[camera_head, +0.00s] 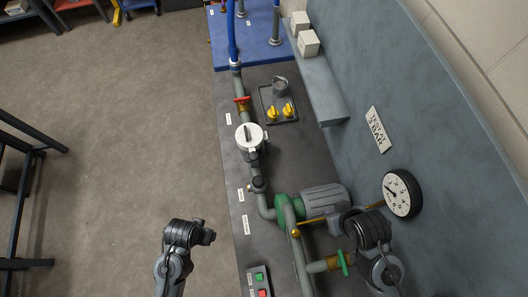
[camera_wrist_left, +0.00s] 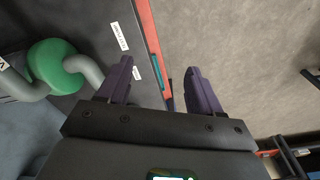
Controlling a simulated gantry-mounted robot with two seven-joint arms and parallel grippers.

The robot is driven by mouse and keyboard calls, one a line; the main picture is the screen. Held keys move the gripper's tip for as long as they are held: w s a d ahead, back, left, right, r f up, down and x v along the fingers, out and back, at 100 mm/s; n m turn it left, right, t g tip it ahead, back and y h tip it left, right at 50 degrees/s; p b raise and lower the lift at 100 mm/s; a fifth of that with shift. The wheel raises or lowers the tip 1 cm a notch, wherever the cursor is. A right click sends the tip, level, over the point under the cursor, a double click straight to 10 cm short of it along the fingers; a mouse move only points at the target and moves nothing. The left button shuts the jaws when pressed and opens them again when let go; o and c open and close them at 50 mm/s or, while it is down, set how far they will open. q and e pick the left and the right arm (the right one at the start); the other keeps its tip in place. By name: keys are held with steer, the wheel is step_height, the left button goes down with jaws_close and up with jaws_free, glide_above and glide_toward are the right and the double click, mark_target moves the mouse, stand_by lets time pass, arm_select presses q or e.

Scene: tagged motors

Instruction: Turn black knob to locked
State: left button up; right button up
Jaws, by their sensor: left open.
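A white round dial (camera_head: 250,138) with a dark bar handle across it sits on the grey pipe in the head view. A small dark round fitting (camera_head: 257,185) is lower on the same pipe. I cannot tell for sure which is the black knob, and no locked marking is readable. My left gripper (camera_wrist_left: 158,90) shows in the left wrist view with its two purple fingers apart and nothing between them. In the head view my left arm is over the floor left of the bench, apart from the pipe. My right arm is near the gauge; its gripper does not show.
Two yellow knobs (camera_head: 281,111), a red valve handle (camera_head: 242,99), a green pump (camera_head: 290,206) and a gauge (camera_head: 402,193) crowd the bench. A button box (camera_head: 259,281) is at its near end. Open floor (camera_head: 130,130) lies left.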

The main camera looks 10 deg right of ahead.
arm_select(q)
steer(key=w+d+f+m+g, duration=0.2)
steer(key=w+d+f, duration=0.3)
steer(key=d+f, duration=0.2)
step_height(320, 180, up, 12)
steer(key=r+m+t+p, duration=0.1)
steer(key=m+p, duration=0.2)
steer(key=m, duration=0.1)
glide_above(253, 155)
step_height(253, 155, down, 11)
steer(key=b, duration=1.1)
steer(key=shift+s, duration=0.1)
steer(key=c, duration=1.1)
steer(key=shift+o, duration=0.2)
